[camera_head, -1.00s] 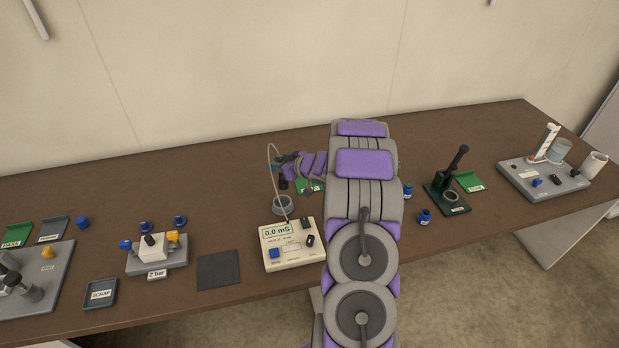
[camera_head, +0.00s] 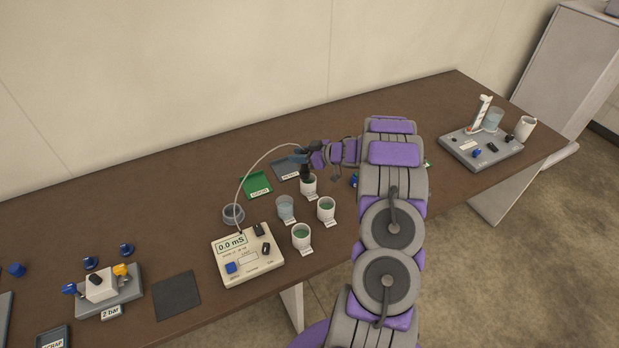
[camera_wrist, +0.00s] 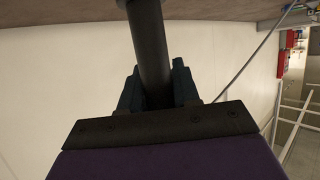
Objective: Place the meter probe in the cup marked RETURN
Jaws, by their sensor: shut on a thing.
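My gripper (camera_head: 303,158) is shut on the dark meter probe (camera_head: 305,173), which hangs upright below it. In the wrist view the probe (camera_wrist: 149,35) is a dark cylinder between the two fingers of my gripper (camera_wrist: 157,85). A thin cable runs from the probe to the cream meter (camera_head: 247,256), which reads 0.0 mS. The probe's lower end is at the mouth of the back white cup (camera_head: 309,189); I cannot tell whether it is inside. Other cups stand nearby: a clear one (camera_head: 286,210), a right white one (camera_head: 326,211) and a front white one (camera_head: 301,239). Their labels are too small to read.
An empty grey ring holder (camera_head: 233,214) stands behind the meter. A green tray (camera_head: 256,186) and a grey tray (camera_head: 285,170) lie behind the cups. A dark mat (camera_head: 176,295) and a 2 bar fixture (camera_head: 108,292) are to the left. A grey board (camera_head: 481,151) is far right.

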